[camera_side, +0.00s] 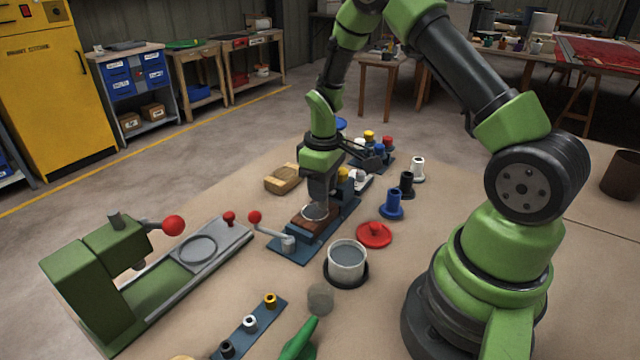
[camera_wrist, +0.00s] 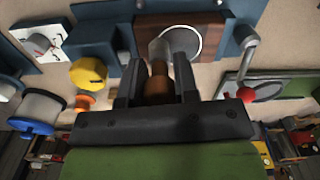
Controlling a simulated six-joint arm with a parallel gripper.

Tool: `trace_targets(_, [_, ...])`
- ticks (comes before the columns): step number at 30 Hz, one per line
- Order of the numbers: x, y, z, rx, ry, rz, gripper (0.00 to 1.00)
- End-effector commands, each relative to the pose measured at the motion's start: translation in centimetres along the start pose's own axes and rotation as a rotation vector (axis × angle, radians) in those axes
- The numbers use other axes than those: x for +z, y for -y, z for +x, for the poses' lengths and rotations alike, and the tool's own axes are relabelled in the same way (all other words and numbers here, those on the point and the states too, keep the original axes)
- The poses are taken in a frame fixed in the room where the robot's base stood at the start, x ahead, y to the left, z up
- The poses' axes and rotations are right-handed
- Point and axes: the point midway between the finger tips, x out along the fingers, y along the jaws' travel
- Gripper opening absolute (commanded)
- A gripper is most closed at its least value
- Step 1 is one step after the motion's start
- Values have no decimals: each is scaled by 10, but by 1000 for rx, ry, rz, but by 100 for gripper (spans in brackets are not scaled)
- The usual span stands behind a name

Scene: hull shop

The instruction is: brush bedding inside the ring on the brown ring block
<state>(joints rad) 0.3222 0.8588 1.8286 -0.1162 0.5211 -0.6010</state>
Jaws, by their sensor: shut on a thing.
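The brown ring block (camera_side: 303,226) sits in a blue fixture (camera_side: 287,250) in the middle of the table. A pale ring (camera_side: 314,212) shows on its top, and its inside looks greyish. In the wrist view the ring block (camera_wrist: 208,27) is at the top centre, with the ring (camera_wrist: 200,42) on it. My gripper (camera_side: 318,200) points down over the block. In the wrist view my gripper (camera_wrist: 158,85) is shut on a brown-handled brush (camera_wrist: 158,88). Its far end overlaps the ring in that view; I cannot tell whether the bristles touch the surface.
A crank with a red ball (camera_side: 255,217) sticks out from the fixture. A grey-filled pot (camera_side: 347,255), red lid (camera_side: 374,236) and blue spool (camera_side: 392,206) stand to the right. A green press (camera_side: 95,285) stands at left, a wooden block (camera_side: 284,179) behind.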

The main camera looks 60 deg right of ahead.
Motion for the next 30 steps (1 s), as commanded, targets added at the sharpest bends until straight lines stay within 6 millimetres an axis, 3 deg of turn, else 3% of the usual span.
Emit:
trace_targets(17, [-7, 53, 0, 0, 1, -2, 1])
trace_targets(30, [-2, 13, 0, 0, 1, 4, 1])
